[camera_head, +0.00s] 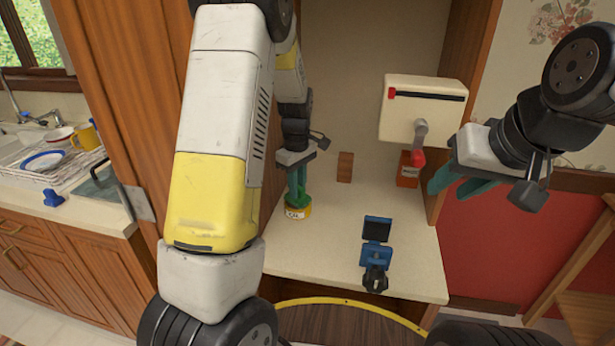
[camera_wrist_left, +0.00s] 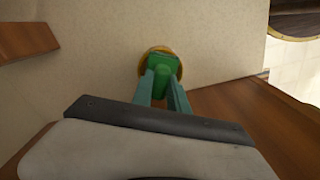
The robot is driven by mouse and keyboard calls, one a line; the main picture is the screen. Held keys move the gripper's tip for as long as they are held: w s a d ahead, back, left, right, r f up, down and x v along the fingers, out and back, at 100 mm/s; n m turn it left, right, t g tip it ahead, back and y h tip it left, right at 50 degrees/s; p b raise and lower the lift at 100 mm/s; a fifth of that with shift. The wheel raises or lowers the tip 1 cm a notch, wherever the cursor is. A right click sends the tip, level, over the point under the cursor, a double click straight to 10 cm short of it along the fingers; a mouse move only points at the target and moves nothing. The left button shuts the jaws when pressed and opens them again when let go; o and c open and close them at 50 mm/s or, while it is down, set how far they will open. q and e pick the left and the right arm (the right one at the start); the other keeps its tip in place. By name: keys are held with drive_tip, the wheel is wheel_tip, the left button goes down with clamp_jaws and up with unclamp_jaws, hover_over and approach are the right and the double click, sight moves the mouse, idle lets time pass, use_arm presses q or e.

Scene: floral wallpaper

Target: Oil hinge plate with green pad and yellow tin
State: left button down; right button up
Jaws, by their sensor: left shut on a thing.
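My left gripper (camera_head: 297,192) is shut on the green pad (camera_head: 300,202) and points down inside the cabinet. The pad is at the top of the yellow tin (camera_head: 298,212), which stands on the left of the cream surface. In the left wrist view the green pad (camera_wrist_left: 161,64) sits between the fingertips, over the tin's round yellow rim (camera_wrist_left: 148,53). I cannot tell how deep the pad sits. A blue stand or vise (camera_head: 376,254) with a dark plate (camera_head: 377,229) is near the front; this may be the hinge plate. My right gripper (camera_head: 448,192) is open and empty at the right.
A cream box with a crank (camera_head: 424,98) is at the back right, above a red-orange box (camera_head: 408,172). A brown block (camera_head: 345,167) stands at the back. Cabinet walls bound both sides. The surface between tin and blue stand is clear.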

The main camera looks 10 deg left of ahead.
idle(0.4)
use_arm(q)
drive_tip(key=shift+r, duration=3.45)
